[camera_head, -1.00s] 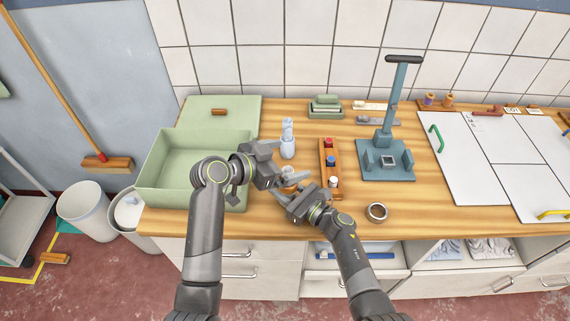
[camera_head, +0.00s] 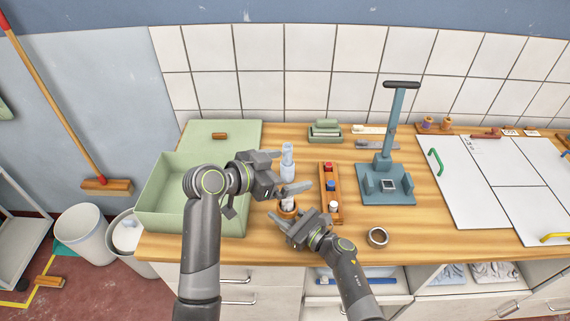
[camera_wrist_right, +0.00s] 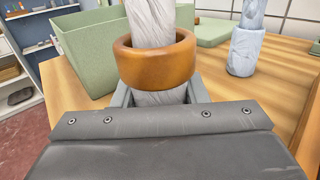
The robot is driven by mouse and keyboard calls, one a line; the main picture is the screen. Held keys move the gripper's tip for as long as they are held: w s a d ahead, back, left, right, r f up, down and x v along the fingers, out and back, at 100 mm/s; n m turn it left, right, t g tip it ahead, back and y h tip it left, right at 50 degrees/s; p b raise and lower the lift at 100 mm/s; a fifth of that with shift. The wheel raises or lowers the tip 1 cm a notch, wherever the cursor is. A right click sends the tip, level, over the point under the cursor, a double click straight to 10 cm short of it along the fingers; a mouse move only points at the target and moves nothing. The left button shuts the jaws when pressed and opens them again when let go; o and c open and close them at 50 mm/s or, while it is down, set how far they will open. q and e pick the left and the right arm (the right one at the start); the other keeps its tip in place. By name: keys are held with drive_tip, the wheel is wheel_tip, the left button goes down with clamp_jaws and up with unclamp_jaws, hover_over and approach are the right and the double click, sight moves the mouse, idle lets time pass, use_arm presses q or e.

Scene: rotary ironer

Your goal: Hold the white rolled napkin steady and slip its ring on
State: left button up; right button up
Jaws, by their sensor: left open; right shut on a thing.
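The white rolled napkin (camera_wrist_right: 152,22) stands upright in the right wrist view, with the orange-brown ring (camera_wrist_right: 157,62) around it. Napkin shows above and below the ring. My right gripper (camera_wrist_right: 160,99) is shut on the napkin just below the ring. In the head view the ring (camera_head: 287,210) sits between the two arms, and the napkin's upper part is mostly hidden by my left gripper. My left gripper (camera_head: 287,175) is open, above and apart from the ring.
A pale blue rolled napkin (camera_head: 288,172) stands just behind. A wooden rack (camera_head: 324,180) with small coloured pieces lies to the right, beside a blue press (camera_head: 392,170). A green box (camera_head: 150,220) stands left. A metal ring (camera_head: 378,237) lies near the front edge, with bare counter around it.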

drive_tip(key=o, duration=0.8)
drive_tip(key=v, duration=1.1)
drive_tip(key=shift+s+d, duration=0.3)
drive_tip(key=shift+d, duration=0.1)
